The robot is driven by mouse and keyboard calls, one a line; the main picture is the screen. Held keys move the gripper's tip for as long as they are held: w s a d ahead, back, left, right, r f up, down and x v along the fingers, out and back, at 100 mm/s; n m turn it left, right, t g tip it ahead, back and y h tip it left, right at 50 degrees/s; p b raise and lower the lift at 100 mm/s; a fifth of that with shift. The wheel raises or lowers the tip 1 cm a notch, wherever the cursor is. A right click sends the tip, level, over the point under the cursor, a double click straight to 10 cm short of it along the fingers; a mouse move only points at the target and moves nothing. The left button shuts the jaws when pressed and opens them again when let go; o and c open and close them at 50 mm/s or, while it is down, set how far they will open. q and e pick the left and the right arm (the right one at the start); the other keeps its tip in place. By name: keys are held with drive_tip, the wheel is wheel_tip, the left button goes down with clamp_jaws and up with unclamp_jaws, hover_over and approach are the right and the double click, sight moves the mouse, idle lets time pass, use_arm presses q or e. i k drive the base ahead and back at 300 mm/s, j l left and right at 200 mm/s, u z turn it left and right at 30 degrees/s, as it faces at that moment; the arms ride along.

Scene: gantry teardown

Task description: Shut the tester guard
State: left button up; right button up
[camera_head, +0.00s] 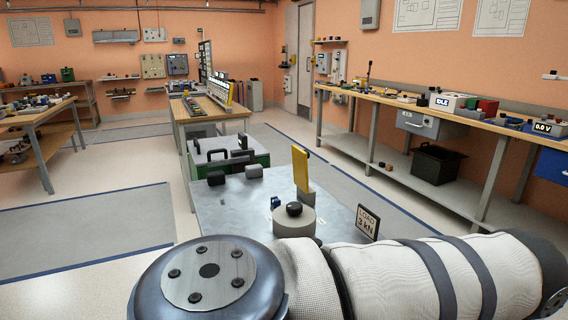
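I cannot tell for sure which thing is the tester guard. A white box reading "IDLE" (448,103) stands on the right-hand bench; no guard can be made out on it. Nearer, a metal-topped table (232,222) carries an upright yellow plate (301,169) on a grey block and a round grey piece (294,224) with a black knob. A sign reading "LOAD 3 kN" (368,222) stands at its right edge. One of my arms crosses the bottom of the view and hides the table's near part. Neither gripper is in view.
The right-hand bench (400,100) runs along the wall, with a black crate (437,164) on its lower shelf. A wooden table (205,112) stands behind the metal one. Another bench (40,115) is at left. The floor (85,225) at left is clear.

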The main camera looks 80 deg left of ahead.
sight(300, 157)
drive_tip(key=i+u, duration=0.85)
drive_tip(key=i+l+u, duration=0.1)
drive_tip(key=i+u, duration=0.15)
drive_tip(key=u, duration=0.2)
drive_tip(key=i+l+u, duration=0.25)
drive_tip(key=u, duration=0.15)
drive_tip(key=i+u, duration=0.15)
drive_tip(key=u, duration=0.3)
drive_tip(key=i+u, duration=0.15)
drive_tip(key=u, duration=0.25)
drive_tip(key=i+l+u, duration=0.1)
drive_tip(key=u, duration=0.35)
drive_tip(key=i+l+u, duration=0.15)
drive_tip(key=u, duration=0.25)
drive_tip(key=i+l+u, duration=0.1)
drive_tip(key=u, duration=0.35)
drive_tip(key=i+l+u, duration=0.15)
drive_tip(key=u, duration=0.2)
drive_tip(key=i+l, duration=0.05)
